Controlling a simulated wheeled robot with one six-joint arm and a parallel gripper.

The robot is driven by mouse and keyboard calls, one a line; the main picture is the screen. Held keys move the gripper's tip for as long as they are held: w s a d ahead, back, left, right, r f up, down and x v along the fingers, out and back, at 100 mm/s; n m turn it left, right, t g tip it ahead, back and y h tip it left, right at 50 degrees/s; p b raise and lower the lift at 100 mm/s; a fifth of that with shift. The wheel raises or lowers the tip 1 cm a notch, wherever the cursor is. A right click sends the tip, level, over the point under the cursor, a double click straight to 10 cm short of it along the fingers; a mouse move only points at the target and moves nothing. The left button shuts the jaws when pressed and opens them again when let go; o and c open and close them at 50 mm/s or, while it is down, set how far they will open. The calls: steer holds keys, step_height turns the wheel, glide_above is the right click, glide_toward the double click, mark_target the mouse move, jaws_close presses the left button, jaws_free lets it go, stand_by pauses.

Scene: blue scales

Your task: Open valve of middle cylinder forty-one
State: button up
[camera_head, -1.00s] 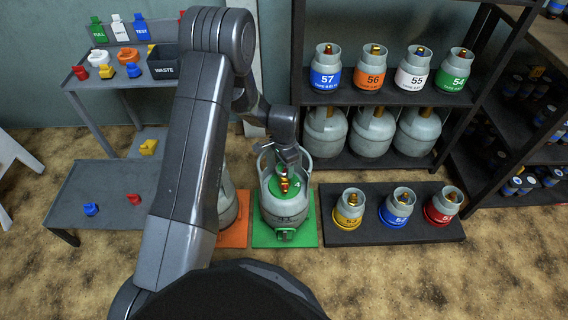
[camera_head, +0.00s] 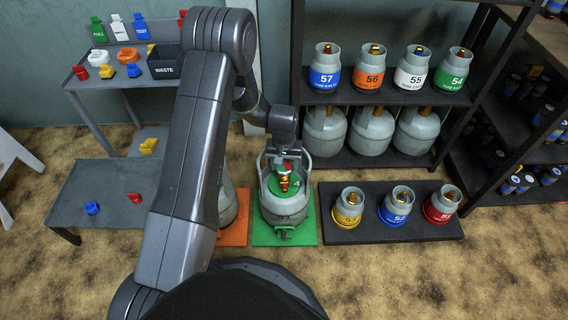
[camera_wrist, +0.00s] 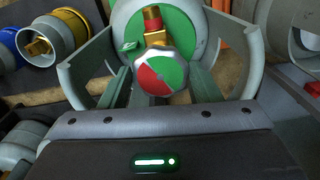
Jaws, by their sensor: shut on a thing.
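The middle cylinder (camera_head: 284,208) is grey with a green top and stands upright on a green mat (camera_head: 310,236); its number is not readable. Its valve knob (camera_wrist: 160,70), with red, green and white sectors, sits on a brass stem (camera_wrist: 155,38) in the wrist view. My gripper (camera_wrist: 162,76) reaches down inside the cylinder's collar (camera_wrist: 245,55), with one finger on each side of the knob, shut on it. In the head view my gripper (camera_head: 285,158) is above the cylinder, and the wrist partly hides the collar.
A black platform (camera_head: 330,228) with small cylinders (camera_head: 397,208) stands to the right. A black shelf (camera_head: 385,98) with cylinders is behind. An orange mat (camera_head: 233,238) holds another cylinder, mostly hidden by my arm. A grey bench (camera_head: 85,185) is at left.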

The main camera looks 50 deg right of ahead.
mark_target(285, 166)
steer(key=n, duration=0.5)
steer(key=shift+d+n, duration=0.1)
steer(key=shift+n, duration=0.2)
steer(key=n, duration=0.5)
steer(key=shift+n, duration=0.3)
steer(key=o, duration=1)
steer(key=shift+r, duration=0.1)
step_height(285, 166, up, 14)
steer(key=p, duration=0.4)
steer(key=shift+f+p, duration=0.2)
steer(key=shift+p, duration=0.1)
step_height(285, 166, down, 14)
steer(key=b, duration=0.4)
steer(key=shift+r, duration=0.1)
